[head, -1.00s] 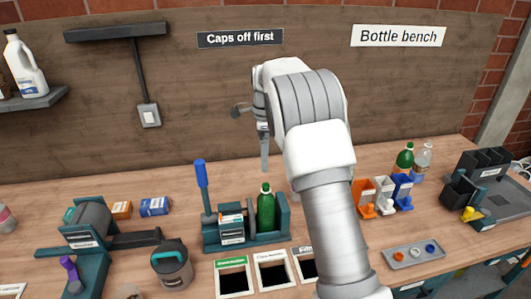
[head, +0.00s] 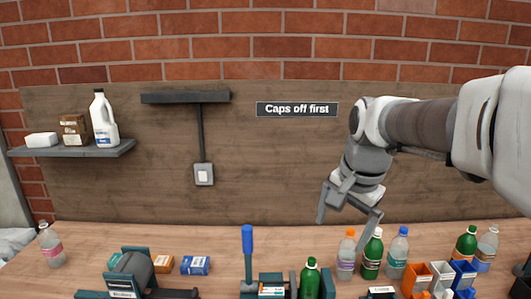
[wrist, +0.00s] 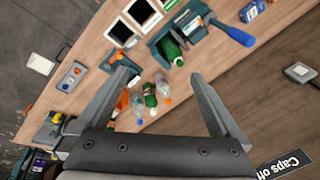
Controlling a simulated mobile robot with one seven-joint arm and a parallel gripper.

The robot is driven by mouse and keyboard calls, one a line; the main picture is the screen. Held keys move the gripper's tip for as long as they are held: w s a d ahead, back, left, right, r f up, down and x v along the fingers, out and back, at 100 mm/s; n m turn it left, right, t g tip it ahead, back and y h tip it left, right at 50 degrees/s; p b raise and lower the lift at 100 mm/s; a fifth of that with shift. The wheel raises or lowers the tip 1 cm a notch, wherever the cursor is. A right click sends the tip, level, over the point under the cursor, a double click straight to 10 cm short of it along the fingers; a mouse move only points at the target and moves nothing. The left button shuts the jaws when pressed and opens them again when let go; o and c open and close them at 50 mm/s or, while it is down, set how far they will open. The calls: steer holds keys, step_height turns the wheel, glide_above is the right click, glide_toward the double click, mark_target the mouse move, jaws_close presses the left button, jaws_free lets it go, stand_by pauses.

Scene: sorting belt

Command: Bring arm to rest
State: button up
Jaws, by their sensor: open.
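My gripper (head: 350,208) is open and empty. It hangs in the air in front of the wooden back board, above the bench and the bottles, touching nothing. In the wrist view its two fingers (wrist: 158,88) are spread wide with nothing held between them. My arm reaches in from the right edge of the head view.
Below my gripper stand an orange-capped bottle (head: 346,257), a green bottle (head: 373,258) and a blue-capped bottle (head: 397,256). Another green bottle (head: 310,281) is left of them. Coloured holders (head: 440,278) are at right. A shelf (head: 75,149) hangs at left.

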steer(key=s+f+n+t, duration=0.2)
steer(key=s+f+n, duration=0.2)
steer(key=s+n, duration=0.5)
steer(key=s, duration=0.8)
steer(key=shift+a+h, duration=0.15)
steer(key=shift+h, duration=0.15)
